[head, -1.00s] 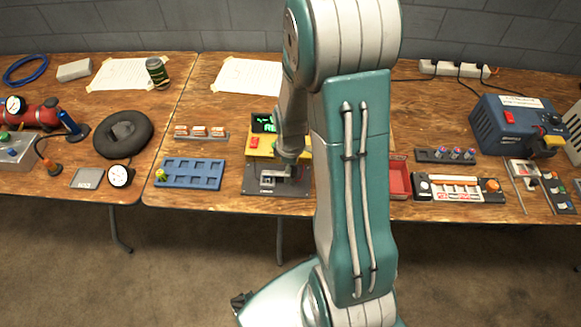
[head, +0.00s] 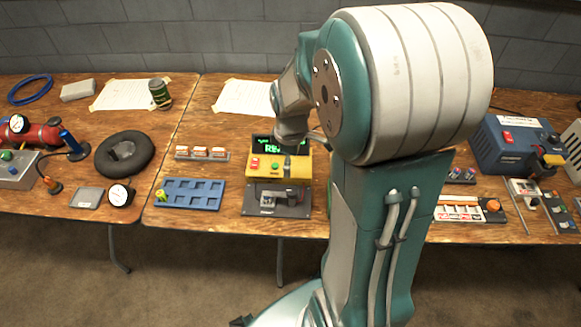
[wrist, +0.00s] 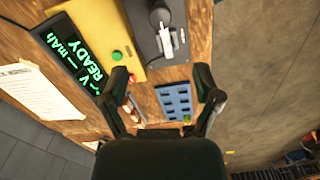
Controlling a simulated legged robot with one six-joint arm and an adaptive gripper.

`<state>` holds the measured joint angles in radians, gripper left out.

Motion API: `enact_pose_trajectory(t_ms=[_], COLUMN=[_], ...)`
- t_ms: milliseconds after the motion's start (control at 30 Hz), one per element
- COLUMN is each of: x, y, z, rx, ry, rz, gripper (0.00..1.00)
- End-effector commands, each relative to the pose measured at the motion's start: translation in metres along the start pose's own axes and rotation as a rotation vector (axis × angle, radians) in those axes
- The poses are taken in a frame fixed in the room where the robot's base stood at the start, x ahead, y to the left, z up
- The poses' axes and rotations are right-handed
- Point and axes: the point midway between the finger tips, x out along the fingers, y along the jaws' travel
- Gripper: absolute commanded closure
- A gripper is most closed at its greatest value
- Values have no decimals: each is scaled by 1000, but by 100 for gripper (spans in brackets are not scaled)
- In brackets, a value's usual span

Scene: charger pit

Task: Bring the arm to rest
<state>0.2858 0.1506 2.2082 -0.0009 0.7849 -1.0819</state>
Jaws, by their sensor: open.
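My arm rises on the right of the head view, its elbow high and the wrist bent down over the back of the yellow charger (head: 295,165). My gripper (wrist: 163,78) is open and empty in the wrist view, with a clear gap between its two dark fingers. In the head view the arm hides most of it. The charger also shows in the wrist view (wrist: 133,35), its green display reading READY. In front of it is a dark plate (head: 293,207) with a small grey and white device on it. My gripper appears apart from everything.
A blue tray (head: 190,193) with empty pockets and a rack of small orange-white pieces (head: 202,153) lie left of the charger. A blue power unit (head: 512,145) stands at right. A black ring (head: 124,154) lies on the left table. A wall closes the back.

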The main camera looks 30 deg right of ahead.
Motion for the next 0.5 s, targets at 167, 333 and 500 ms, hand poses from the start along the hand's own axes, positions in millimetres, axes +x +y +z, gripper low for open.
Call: enact_pose_trajectory(t_ms=[167,333,500], x=[0,0,-4], y=[0,0,-2], z=[0,0,-1], rx=[0,0,9], ry=[0,0,4], rz=[0,0,7], gripper=[18,18,18])
